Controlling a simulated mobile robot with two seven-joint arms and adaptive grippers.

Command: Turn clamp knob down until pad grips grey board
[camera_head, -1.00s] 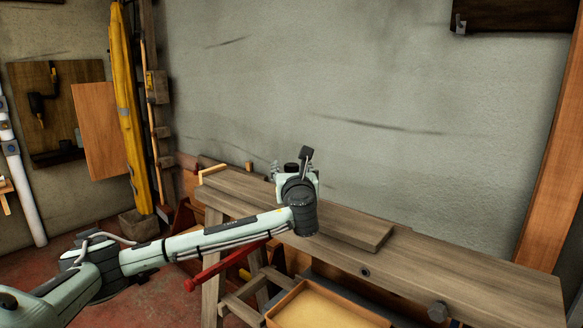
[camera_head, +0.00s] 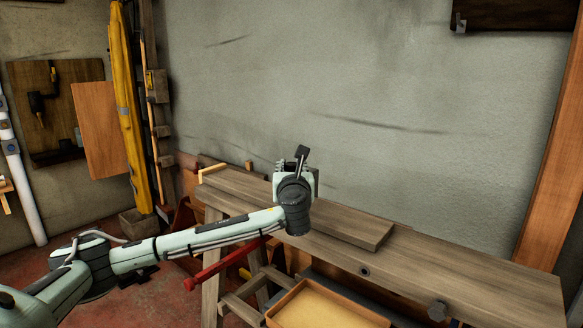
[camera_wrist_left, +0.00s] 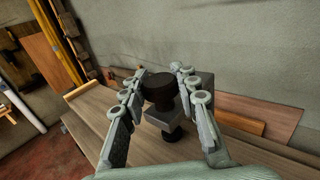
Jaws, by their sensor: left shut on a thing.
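The dark round clamp knob (camera_wrist_left: 159,98) stands upright in the left wrist view, above the clamp's grey metal body (camera_wrist_left: 183,100). My left gripper (camera_wrist_left: 160,78) is shut on the knob, one finger on each side of it. In the head view my left gripper (camera_head: 297,178) is over the bench's back left part, mostly hidden by my own wrist. A flat grey-brown board (camera_head: 352,226) lies on the bench, its left part behind my wrist. I cannot tell whether the clamp pad touches the board. My right gripper is out of view.
The wooden workbench (camera_head: 450,272) runs along the plaster wall, its right part clear. A shallow wooden tray (camera_head: 282,305) is below its front edge. A red bar (camera_head: 215,268) sticks out left under my arm. A yellow level-like piece (camera_head: 127,110) stands at the left wall.

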